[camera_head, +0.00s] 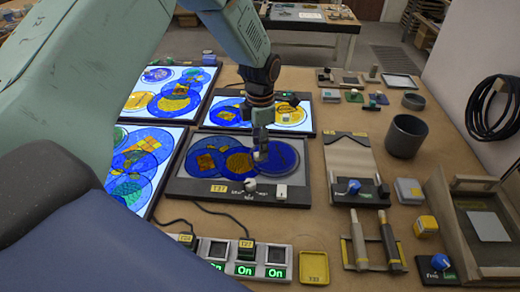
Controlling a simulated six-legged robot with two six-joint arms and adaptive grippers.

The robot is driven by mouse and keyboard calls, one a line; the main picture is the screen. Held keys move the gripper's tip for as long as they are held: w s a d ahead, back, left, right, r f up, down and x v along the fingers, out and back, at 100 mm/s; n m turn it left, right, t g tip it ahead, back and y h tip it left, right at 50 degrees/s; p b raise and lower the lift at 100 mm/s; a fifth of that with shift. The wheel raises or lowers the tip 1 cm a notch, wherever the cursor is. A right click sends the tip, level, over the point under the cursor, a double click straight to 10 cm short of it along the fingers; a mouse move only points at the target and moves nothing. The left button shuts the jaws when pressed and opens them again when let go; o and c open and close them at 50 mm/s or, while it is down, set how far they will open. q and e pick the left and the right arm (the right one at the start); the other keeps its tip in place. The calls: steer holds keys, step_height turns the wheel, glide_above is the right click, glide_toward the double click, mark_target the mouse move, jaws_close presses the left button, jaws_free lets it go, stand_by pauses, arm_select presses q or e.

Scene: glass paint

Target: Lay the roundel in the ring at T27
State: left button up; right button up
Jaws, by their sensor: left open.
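The T27 panel (180,187) is a dark-framed grey box in the middle of the table. It is unlit, unlike the glowing panels near it, and bears a yellow T27 label (218,188). Blue discs overlap on it, with an orange gridded patch (206,163) at the left. A round dark blue roundel or ring area (284,155) is at its right; I cannot tell whether it is glass or an empty ring. My left gripper (260,154) points down over this right part, open, its tips close to the surface. It hides part of the discs. My right gripper is not in view.
Lit panels (209,76) with coloured discs stand left and behind. In front are a switch row (246,255) with green On displays and a yellow tray (314,267). At right are a grey cup (406,136), tool holders and a wooden tray (462,208).

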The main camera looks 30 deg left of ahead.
arm_select(q)
step_height(320, 180, up, 9)
steer(key=shift+r, duration=0.2)
stand_by(0.3)
